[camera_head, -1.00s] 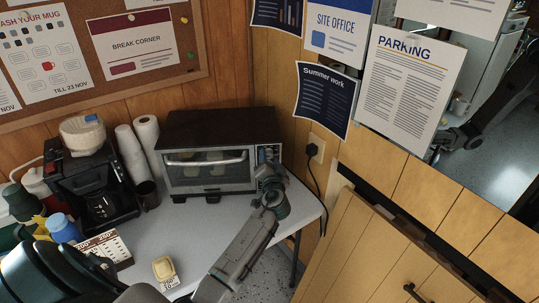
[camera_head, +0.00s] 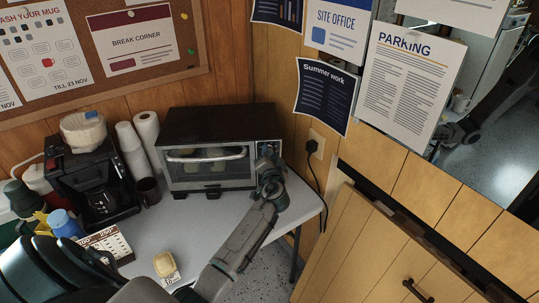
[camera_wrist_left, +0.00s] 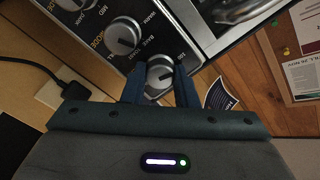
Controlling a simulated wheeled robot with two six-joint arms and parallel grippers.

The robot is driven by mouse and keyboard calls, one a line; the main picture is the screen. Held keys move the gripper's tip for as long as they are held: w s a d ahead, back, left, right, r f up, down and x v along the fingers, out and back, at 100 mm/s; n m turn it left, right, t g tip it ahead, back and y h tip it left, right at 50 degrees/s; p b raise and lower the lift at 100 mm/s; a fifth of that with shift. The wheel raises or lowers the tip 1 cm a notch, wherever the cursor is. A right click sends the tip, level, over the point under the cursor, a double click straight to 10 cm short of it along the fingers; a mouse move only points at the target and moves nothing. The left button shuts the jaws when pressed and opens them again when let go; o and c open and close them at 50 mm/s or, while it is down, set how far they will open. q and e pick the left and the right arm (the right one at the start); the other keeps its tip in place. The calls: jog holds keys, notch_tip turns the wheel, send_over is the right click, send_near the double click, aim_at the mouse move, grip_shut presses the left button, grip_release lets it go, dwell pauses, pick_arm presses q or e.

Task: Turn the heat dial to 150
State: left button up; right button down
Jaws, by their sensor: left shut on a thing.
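The toaster oven (camera_head: 207,128) stands on the table against the wall, door shut. Its control panel is at the right end, mostly hidden in the head view by my left gripper (camera_head: 267,165). In the left wrist view, that gripper (camera_wrist_left: 160,82) is shut on the lowest visible dial (camera_wrist_left: 160,71), a round silver-faced knob with small number-like marks; it appears to be the heat dial. The lettering is upside down, and I cannot read its setting. A mode dial (camera_wrist_left: 124,36) is beside it, and another dial (camera_wrist_left: 71,3) is cut off at the top. My right gripper is not in view.
A coffee maker (camera_head: 92,185), paper cups (camera_head: 131,150) and a dark mug (camera_head: 149,191) stand left of the oven. A number card (camera_head: 108,243) and a yellow-topped tub (camera_head: 165,265) are in front. A cord hangs from the wall socket (camera_head: 317,143) at right.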

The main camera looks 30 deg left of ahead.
pick_arm(q)
jog(key=shift+f, duration=0.1)
jog(key=m, duration=0.9)
jog(key=shift+m, duration=0.3)
dwell(0.4)
jog(key=o, duration=1)
jog(key=shift+s+d, duration=0.1)
